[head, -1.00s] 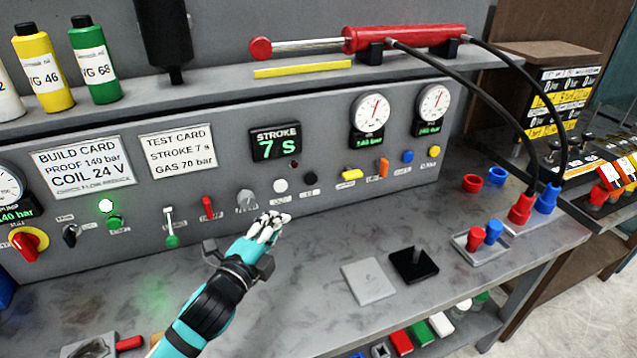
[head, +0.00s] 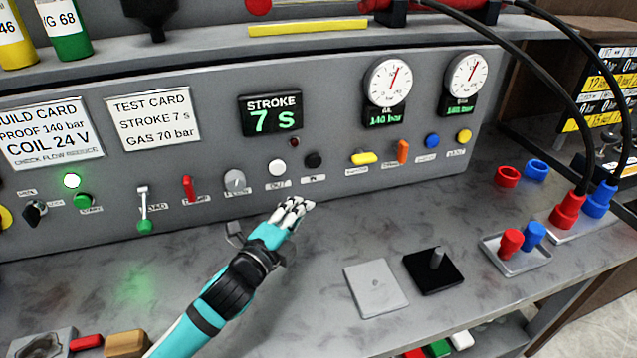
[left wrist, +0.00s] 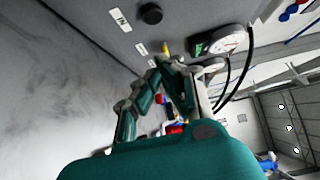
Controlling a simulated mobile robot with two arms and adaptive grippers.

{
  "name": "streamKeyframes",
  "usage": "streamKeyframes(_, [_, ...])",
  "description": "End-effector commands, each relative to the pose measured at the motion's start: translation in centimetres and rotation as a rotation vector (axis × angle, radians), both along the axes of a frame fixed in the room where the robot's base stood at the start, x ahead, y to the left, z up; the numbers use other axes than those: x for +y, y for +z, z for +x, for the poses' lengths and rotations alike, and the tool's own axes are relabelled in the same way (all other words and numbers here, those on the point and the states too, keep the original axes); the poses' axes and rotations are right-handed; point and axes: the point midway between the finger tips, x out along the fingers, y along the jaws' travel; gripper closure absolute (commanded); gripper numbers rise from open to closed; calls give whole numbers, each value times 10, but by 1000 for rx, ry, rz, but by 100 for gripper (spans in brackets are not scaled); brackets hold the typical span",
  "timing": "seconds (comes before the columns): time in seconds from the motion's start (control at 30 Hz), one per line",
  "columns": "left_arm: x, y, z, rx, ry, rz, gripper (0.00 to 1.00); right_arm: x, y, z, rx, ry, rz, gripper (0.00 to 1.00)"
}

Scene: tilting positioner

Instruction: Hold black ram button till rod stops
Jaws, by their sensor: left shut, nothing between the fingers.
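The black ram button (head: 313,160) sits on the grey panel, right of a white button (head: 278,167). Its label reads IN in the left wrist view, where the button (left wrist: 150,14) is near the top edge. My left gripper (head: 305,203) is shut and empty, in front of the panel and below the black button, apart from it. In the left wrist view its fingers (left wrist: 170,66) point toward the panel. My right gripper is not in view.
The stroke display (head: 270,112) reads 7 s. A yellow switch (head: 363,158) and an orange lever (head: 403,151) are right of the black button. A grey plate (head: 375,288) and a black block with a peg (head: 433,272) lie on the bench. Hoses hang at right.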

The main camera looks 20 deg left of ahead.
Motion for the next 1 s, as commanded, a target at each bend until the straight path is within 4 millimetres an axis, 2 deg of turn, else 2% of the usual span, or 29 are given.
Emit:
streamKeyframes(0.2, [0, -3, 0, 0, 0, 0, 100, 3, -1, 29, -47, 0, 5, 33])
streamKeyframes(0.4, [0, -3, 1, 0, 0, 0, 100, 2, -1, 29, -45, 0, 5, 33])
streamKeyframes(0.53, [-1, -1, 10, -1, 1, 0, 100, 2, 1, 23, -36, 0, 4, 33])
streamKeyframes(0.73, [-8, 1, 45, -2, 2, -1, 100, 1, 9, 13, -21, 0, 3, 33])
streamKeyframes(1.0, [-20, 0, 101, -2, 1, -1, 100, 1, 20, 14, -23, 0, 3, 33])
